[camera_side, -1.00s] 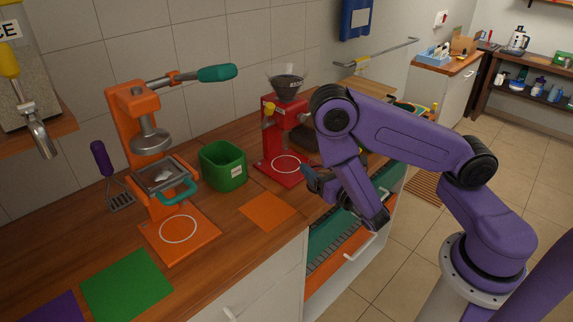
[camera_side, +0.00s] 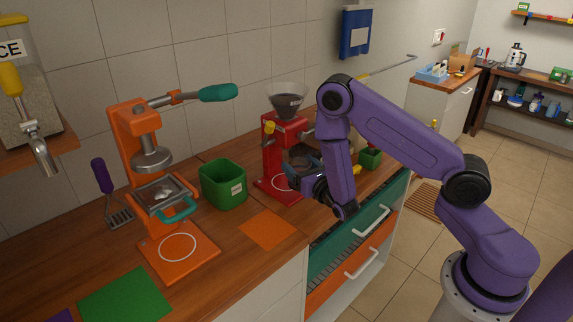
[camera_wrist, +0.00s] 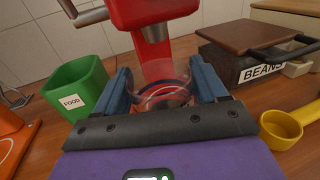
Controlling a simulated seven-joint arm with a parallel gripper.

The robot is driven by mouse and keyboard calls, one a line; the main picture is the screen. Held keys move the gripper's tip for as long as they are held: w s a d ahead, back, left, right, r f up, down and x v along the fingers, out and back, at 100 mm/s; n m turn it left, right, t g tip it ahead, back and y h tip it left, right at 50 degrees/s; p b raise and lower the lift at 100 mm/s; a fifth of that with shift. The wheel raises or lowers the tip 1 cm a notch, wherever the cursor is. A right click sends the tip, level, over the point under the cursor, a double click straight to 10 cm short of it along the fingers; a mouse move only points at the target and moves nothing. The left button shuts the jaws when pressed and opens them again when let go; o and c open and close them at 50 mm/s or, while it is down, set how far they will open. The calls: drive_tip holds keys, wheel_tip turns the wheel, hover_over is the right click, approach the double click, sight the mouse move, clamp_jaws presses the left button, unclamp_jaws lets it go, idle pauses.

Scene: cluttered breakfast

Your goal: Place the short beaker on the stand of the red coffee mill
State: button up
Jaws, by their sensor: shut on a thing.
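The red coffee mill (camera_side: 270,146) stands at the wall, with a dark funnel on top and a white ring on its red stand (camera_side: 265,189). In the wrist view the mill (camera_wrist: 151,57) is straight ahead, its metal spout above the stand. My gripper (camera_wrist: 166,92) is shut on the short beaker (camera_wrist: 165,99), a clear glass between the blue fingers. The beaker is in front of the mill column and over or at the stand; I cannot tell whether it touches. In the side view my gripper (camera_side: 292,172) is at the stand's right side, and the beaker is not clearly visible.
A green food bin (camera_side: 222,186) stands left of the mill; the orange press (camera_side: 130,135) is farther left. A beans box (camera_wrist: 262,68) and a yellow scoop (camera_wrist: 281,130) are to the right in the wrist view. An orange mat (camera_side: 267,229) lies clear in front.

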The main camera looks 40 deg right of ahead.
drive_tip(key=x, duration=0.7)
drive_tip(key=shift+w+d+f, duration=0.1)
drive_tip(key=shift+w+f, duration=0.15)
drive_tip(key=shift+w, duration=0.05)
drive_tip(key=shift+f, duration=1.5)
drive_tip(key=shift+f, duration=0.1)
drive_tip(key=o, duration=1.1)
drive_tip(key=shift+c, duration=0.2)
